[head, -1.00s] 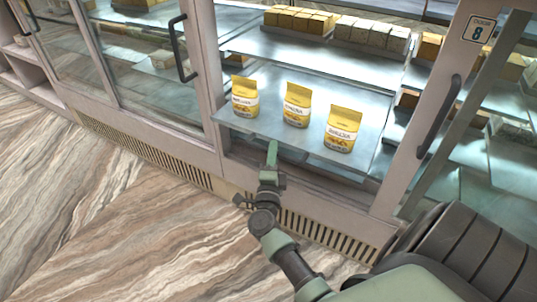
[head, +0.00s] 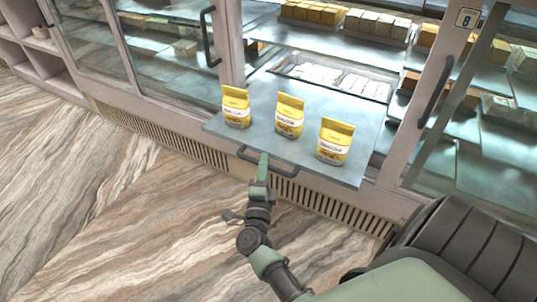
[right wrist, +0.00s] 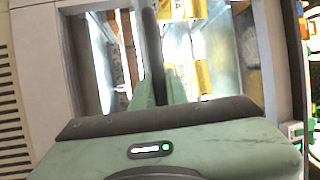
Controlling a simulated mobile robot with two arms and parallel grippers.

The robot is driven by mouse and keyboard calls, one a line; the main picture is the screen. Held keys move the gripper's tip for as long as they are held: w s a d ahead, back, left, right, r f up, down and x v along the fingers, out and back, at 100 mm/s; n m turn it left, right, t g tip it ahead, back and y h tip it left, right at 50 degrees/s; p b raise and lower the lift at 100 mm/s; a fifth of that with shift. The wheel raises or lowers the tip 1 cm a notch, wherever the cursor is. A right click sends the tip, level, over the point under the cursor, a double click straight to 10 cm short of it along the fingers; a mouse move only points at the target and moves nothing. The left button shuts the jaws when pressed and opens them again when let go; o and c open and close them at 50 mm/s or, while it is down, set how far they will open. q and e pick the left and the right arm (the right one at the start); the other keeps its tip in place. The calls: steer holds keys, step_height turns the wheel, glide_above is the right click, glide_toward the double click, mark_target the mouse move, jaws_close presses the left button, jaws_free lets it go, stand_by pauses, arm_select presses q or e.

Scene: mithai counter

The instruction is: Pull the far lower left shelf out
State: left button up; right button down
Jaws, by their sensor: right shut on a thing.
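The shelf (head: 345,113) is a grey metal sheet at the lower level of the counter, sticking out past the cabinet front. Three yellow bags stand upright on it: a left one (head: 236,106), a middle one (head: 289,116) and a right one (head: 334,142). A dark handle (head: 246,156) is on its front edge. My right gripper (head: 263,160) is shut on this handle. In the right wrist view the dark handle bar (right wrist: 151,45) runs between the green fingers (right wrist: 160,88). My left gripper is not in view.
An upper shelf (head: 330,48) holds rows of sweets, and white boxes (head: 318,73) sit behind the pulled shelf. Glass doors with dark handles (head: 209,37) (head: 434,90) flank the opening. The marbled floor (head: 120,215) in front is clear.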

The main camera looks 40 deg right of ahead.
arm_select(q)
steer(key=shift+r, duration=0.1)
arm_select(e)
steer(key=shift+s+a, duration=0.15)
steer(key=shift+a, duration=0.35)
steer(key=c, duration=1.4)
jaws_free()
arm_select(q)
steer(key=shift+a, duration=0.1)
